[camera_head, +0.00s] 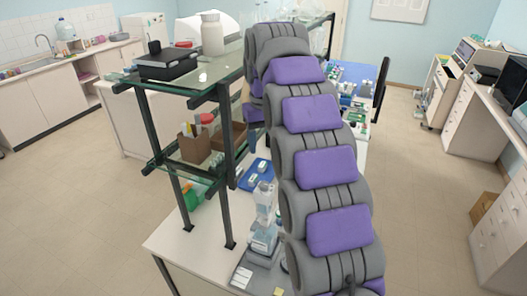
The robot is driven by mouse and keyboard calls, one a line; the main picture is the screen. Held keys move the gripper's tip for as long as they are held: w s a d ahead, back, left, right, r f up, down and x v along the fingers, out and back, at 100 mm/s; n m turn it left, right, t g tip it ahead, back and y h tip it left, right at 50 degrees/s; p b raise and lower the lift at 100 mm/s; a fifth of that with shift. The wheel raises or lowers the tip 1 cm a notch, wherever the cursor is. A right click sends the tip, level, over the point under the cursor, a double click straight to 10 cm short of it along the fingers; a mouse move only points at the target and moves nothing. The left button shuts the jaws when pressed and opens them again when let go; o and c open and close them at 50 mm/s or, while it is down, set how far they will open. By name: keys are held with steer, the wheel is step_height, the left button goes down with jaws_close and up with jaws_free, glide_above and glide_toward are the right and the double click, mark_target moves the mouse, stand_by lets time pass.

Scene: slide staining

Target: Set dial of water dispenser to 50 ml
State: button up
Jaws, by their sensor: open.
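A clear upright apparatus on a grey-blue base (264,240) stands on the white bench, just left of my arm. It may be the water dispenser, but I cannot tell for sure, and no dial or scale can be read. My arm, grey with purple pads, reaches away from me over the bench. Its far end bends down behind the shelf, and my gripper does not show. My arm hides part of the bench.
A glass shelf rack (228,150) with dark posts stands left of my arm. It bears a white bottle (212,36) and a black device (168,66). A blue tray (254,176) lies on the bench (190,262). Open floor (75,190) is at left.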

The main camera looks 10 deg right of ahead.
steer(key=shift+r+p, duration=1.4)
steer(key=shift+r, duration=0.15)
steer(key=s+f+b, duration=0.4)
steer(key=s+f, duration=0.5)
steer(key=s, duration=0.5)
steer(key=s+f+m+g+b, duration=0.1)
steer(key=s+f+b, duration=0.4)
steer(key=s+f, duration=0.4)
steer(key=s+f+b, duration=0.5)
steer(key=s+f, duration=0.4)
steer(key=s, duration=1)
steer(key=shift+f+m+g, duration=0.3)
steer(key=shift+g, duration=0.1)
steer(key=shift+w, duration=0.1)
